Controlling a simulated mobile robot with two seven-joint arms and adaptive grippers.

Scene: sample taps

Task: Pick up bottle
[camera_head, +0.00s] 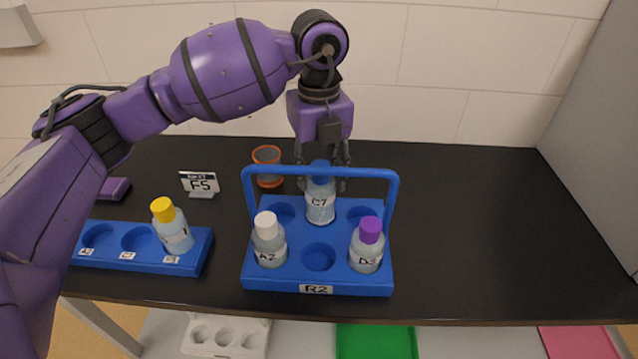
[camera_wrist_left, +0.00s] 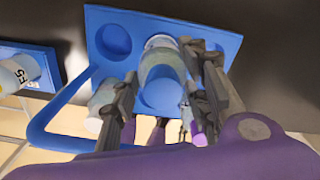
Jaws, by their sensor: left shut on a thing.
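A clear bottle marked C7 (camera_head: 320,205) with a blue cap is at the back middle of the blue rack R2 (camera_head: 268,281). I cannot tell whether its base is seated in the slot or slightly raised. My left gripper (camera_head: 322,178) reaches down from above, with its fingers around the bottle's top, shut on it. In the left wrist view the bottle (camera_wrist_left: 160,62) is between the two fingers (camera_wrist_left: 165,88). The same rack holds a white-capped bottle A2 (camera_head: 269,243) at front left and a purple-capped bottle D3 (camera_head: 367,248) at front right. My right gripper is not in view.
The rack's blue handle (camera_head: 275,172) arches across, near my left gripper. A second blue rack (camera_head: 130,262) at left holds a yellow-capped bottle (camera_head: 173,229). An F5 sign (camera_head: 200,184) and an orange-rimmed cup (camera_head: 266,155) stand behind. The black tabletop (camera_head: 480,225) is clear at right.

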